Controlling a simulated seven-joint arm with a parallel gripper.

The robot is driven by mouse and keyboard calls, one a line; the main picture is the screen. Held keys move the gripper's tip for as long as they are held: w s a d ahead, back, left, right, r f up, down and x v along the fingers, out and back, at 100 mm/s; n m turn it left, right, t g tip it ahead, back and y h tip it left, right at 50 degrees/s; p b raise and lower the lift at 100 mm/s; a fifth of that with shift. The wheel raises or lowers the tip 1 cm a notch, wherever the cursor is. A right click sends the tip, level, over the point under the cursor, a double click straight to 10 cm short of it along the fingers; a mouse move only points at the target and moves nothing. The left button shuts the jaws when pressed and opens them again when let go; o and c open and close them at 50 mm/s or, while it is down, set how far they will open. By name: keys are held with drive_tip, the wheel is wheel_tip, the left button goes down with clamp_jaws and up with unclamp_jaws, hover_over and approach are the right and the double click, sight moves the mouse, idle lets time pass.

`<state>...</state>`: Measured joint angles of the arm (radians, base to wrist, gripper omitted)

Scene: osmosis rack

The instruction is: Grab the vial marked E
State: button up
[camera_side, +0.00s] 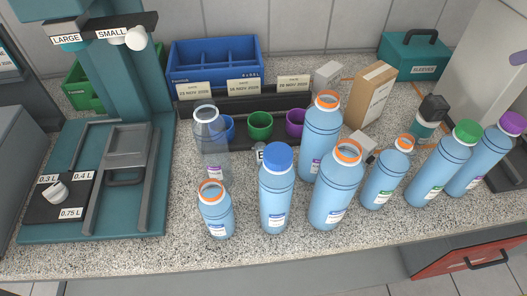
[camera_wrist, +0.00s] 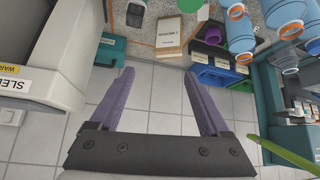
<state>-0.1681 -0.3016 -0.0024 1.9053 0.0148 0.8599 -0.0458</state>
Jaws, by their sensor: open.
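A small pale label with what looks like a black E (camera_side: 261,155) shows in the side view, just behind the blue-capped bottle (camera_side: 276,198). Most of whatever carries it is hidden by that bottle. I cannot make out a vial marked E in the wrist view. My gripper (camera_wrist: 159,73) shows in the wrist view with its two purple fingers wide apart and nothing between them. A purple piece (camera_side: 518,58) at the right edge of the side view may be a fingertip.
Several blue bottles crowd the counter around the E label, including a small orange-ringed one (camera_side: 215,210) and a green-capped one (camera_side: 445,160). A clear empty bottle (camera_side: 210,145) stands left. Behind are a dark rack (camera_side: 205,106), a blue bin (camera_side: 214,63) and a cardboard box (camera_side: 372,95).

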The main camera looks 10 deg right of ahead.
drive_tip(key=w+a+n+y, duration=0.1)
drive_tip(key=w+a+n, duration=0.1)
drive_tip(key=w+a, duration=0.8)
drive_tip(key=n+g, duration=0.5)
hover_over(262, 149)
wheel_tip(262, 149, down, 25)
drive_tip(key=f, duration=0.3)
drive_tip(key=shift+s+d+f+y, duration=0.1)
drive_tip(key=shift+s+d+y, duration=0.1)
drive_tip(key=shift+y, duration=0.2)
drive_tip(key=x, duration=0.5)
drive_tip(key=shift+s+d+f, duration=0.25)
drive_tip(key=shift+d+f, duration=0.05)
drive_tip(key=shift+d, duration=0.1)
drive_tip(key=shift+w+a+f+t, duration=0.15)
drive_tip(key=shift+f+t, duration=0.15)
